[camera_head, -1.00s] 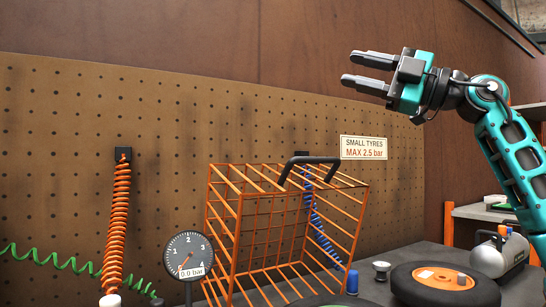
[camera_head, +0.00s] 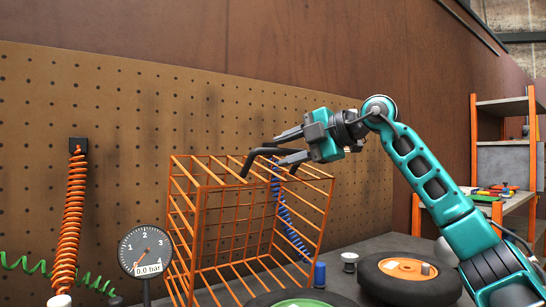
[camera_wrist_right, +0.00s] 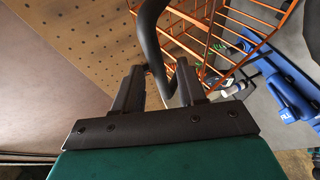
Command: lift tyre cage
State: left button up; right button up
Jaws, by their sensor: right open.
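The orange wire tyre cage (camera_head: 235,225) stands on the dark bench with its lid raised at a slant and a black handle (camera_head: 252,155) on top. My right gripper (camera_head: 280,150) is at the handle, coming in from the right, its fingers open. In the right wrist view the black handle (camera_wrist_right: 150,35) runs down between the two fingers of the gripper (camera_wrist_right: 162,68). I cannot tell whether either finger touches it. The cage bars (camera_wrist_right: 240,55) show beyond. My left gripper is not in view.
A pressure gauge (camera_head: 145,250) reading 0.0 bar stands left of the cage. A tyre with an orange hub (camera_head: 408,280), a green-hubbed wheel (camera_head: 300,302) and a blue cylinder (camera_head: 319,274) are on the bench. An orange coiled hose (camera_head: 72,215) hangs left. Shelves (camera_head: 505,150) stand at right.

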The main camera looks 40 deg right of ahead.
jog(key=shift+x, duration=1.95)
jog(key=shift+c, duration=0.4)
grip_shut()
